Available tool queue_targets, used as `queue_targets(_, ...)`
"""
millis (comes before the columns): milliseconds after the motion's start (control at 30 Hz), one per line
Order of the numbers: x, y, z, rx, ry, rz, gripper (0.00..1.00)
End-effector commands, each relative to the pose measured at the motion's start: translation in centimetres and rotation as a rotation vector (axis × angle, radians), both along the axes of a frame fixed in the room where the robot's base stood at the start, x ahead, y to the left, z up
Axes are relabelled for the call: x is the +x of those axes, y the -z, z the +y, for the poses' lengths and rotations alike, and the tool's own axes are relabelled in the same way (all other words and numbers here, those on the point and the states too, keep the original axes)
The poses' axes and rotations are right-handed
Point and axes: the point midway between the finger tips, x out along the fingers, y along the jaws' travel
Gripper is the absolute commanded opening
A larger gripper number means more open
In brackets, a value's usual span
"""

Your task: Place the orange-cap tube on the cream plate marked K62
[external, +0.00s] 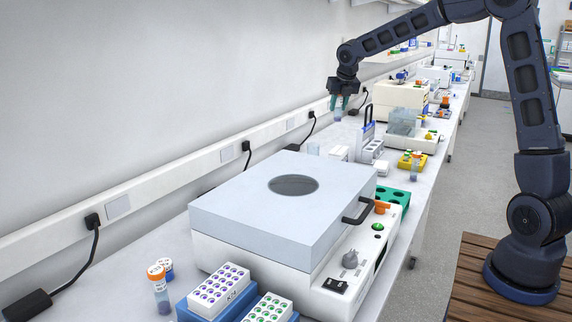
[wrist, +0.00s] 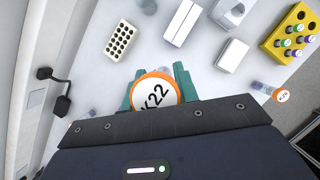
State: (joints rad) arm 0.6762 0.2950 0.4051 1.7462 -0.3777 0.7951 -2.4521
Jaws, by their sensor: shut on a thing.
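My gripper (external: 339,101) is in the air over the far part of the bench, near the wall. Its teal fingers, also in the wrist view (wrist: 156,88), are shut on a tube whose white, orange-rimmed cap (wrist: 154,90) reads K22. In the external view the held tube (external: 338,114) hangs below the fingers, with a blue-purple lower part. In the wrist view a cream plate with rows of dark holes (wrist: 121,40) lies ahead and left of the cap, apart from it. I cannot read a K62 mark on anything.
Another orange-capped tube (wrist: 281,95) stands right of my gripper in the wrist view, near a yellow rack (wrist: 272,43). White boxes (wrist: 181,22) lie ahead. A black adapter (wrist: 61,105) is by the wall. A large grey-lidded machine (external: 250,215) fills the near bench.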

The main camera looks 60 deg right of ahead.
Motion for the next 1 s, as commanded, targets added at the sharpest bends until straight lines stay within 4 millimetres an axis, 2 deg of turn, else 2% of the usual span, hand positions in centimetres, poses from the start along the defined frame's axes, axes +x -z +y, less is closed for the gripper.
queue_targets(33, 1.9, -0.2, 0.2, 0.003, -0.002, -0.002, 0.09)
queue_targets(300, 10.3, -1.0, 0.9, 0.000, 0.005, 0.003, 0.09)
queue_targets(500, 14.8, -1.2, 2.1, -0.011, 0.010, 0.009, 0.09)
queue_targets(600, 16.2, -1.3, 2.5, -0.016, 0.012, 0.010, 0.09)
queue_targets(767, 17.1, -0.9, 2.9, -0.021, 0.014, 0.012, 0.09)
queue_targets(867, 17.2, 0.3, 2.9, -0.021, 0.014, 0.015, 0.09)
queue_targets(1000, 17.2, 3.3, 2.9, -0.022, 0.013, 0.016, 0.09)
